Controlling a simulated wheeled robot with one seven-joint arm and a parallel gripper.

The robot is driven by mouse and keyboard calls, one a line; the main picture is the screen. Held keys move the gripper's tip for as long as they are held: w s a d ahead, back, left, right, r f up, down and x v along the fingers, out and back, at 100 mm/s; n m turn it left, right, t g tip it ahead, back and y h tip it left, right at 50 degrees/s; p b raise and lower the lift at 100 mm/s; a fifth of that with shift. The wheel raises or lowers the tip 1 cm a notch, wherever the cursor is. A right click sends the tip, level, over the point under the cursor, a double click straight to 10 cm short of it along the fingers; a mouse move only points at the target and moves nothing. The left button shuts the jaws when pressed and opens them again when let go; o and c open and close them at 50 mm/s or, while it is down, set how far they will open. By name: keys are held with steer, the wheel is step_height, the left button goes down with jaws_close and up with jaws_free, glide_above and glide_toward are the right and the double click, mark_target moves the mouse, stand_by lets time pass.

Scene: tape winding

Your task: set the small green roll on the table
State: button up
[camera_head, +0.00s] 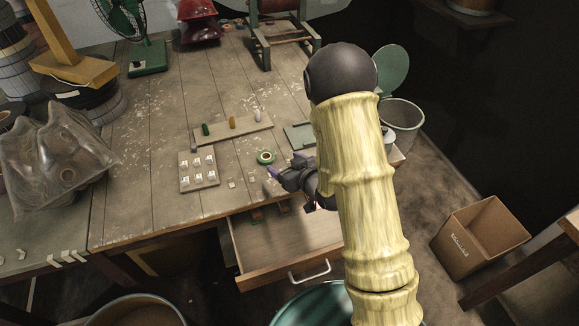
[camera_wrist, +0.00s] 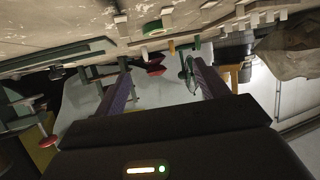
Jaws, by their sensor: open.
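The small green roll (camera_head: 265,157) lies flat on the wooden table, near its front right part, with its pale centre facing up. It also shows as a green curved edge in the wrist view (camera_wrist: 153,27), near the top of the picture. My gripper (camera_head: 275,173) is just in front of the roll, low over the table and apart from it as far as I can see. In the wrist view my gripper (camera_wrist: 162,82) shows its two purple fingers spread wide with nothing between them. The wrist view looks upside down, with the table at the top.
A board with several coloured pegs (camera_head: 232,127) stands behind the roll. A board with white pieces (camera_head: 198,168) lies to its left, and a green plate (camera_head: 300,134) to its right. An open drawer (camera_head: 285,245) juts out below. A cardboard box (camera_head: 480,238) stands on the floor.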

steer(key=shift+v, duration=0.95)
steer(key=shift+r, duration=0.1)
steer(key=shift+w+d+r+h, duration=0.15)
steer(key=shift+d+h, duration=0.15)
steer(key=shift+d, duration=0.05)
steer(key=s+d+r+m+g+h, duration=0.3)
steer(key=s+d+r+g+h, duration=0.15)
steer(key=d, duration=0.35)
steer(key=s+d+r+m+g+h, duration=0.1)
steer(key=s+g, duration=0.1)
steer(key=s, duration=0.4)
steer(key=s+d+r+m+g+h, duration=0.1)
steer(key=s+d+r+m+g, duration=0.1)
steer(key=s, duration=0.5)
steer(key=shift+s+r, duration=0.2)
steer(key=shift+s, duration=0.1)
